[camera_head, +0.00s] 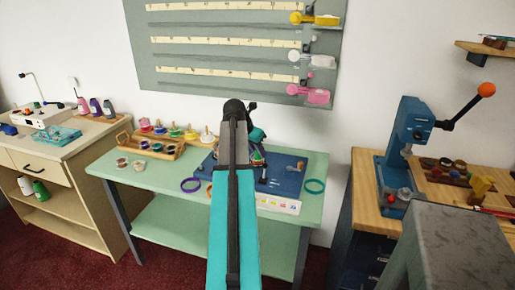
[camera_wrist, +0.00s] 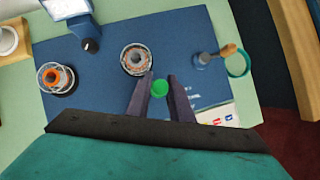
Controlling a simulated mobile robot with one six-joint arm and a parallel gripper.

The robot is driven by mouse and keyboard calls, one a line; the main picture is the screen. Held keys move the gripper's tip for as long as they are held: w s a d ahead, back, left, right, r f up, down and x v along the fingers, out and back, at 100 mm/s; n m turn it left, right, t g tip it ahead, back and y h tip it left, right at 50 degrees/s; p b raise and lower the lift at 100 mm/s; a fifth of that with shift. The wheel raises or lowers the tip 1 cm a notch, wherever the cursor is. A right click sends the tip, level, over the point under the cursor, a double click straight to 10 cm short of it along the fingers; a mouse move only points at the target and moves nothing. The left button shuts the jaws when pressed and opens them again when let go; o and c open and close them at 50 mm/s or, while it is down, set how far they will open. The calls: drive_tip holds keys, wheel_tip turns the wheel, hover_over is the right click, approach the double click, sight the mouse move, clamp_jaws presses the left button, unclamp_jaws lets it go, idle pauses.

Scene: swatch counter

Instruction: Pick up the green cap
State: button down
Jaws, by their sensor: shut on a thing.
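The green cap (camera_wrist: 159,88) is small and round and sits between the two dark fingers of my gripper (camera_wrist: 161,79) in the wrist view. The fingers are shut on it, over the blue mat (camera_wrist: 108,100). Its height above the mat is hard to judge. In the head view my arm hides most of the gripper area, and the cap cannot be made out with certainty.
On the mat are a ringed round part (camera_wrist: 136,59) just ahead of the fingers, an orange-centred one (camera_wrist: 56,78) to the left and a small orange-tipped tool (camera_wrist: 216,54) to the right. A wooden rack (camera_head: 153,146) of colour pots stands left on the green table (camera_head: 134,179). A blue press (camera_head: 407,133) stands right.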

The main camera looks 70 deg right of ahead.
drive_tip(key=s+a, duration=0.3)
drive_tip(key=a, duration=0.4)
drive_tip(key=shift+r+b, duration=0.3)
drive_tip(key=shift+r, duration=0.05)
idle(0.7)
drive_tip(key=shift+w, duration=0.1)
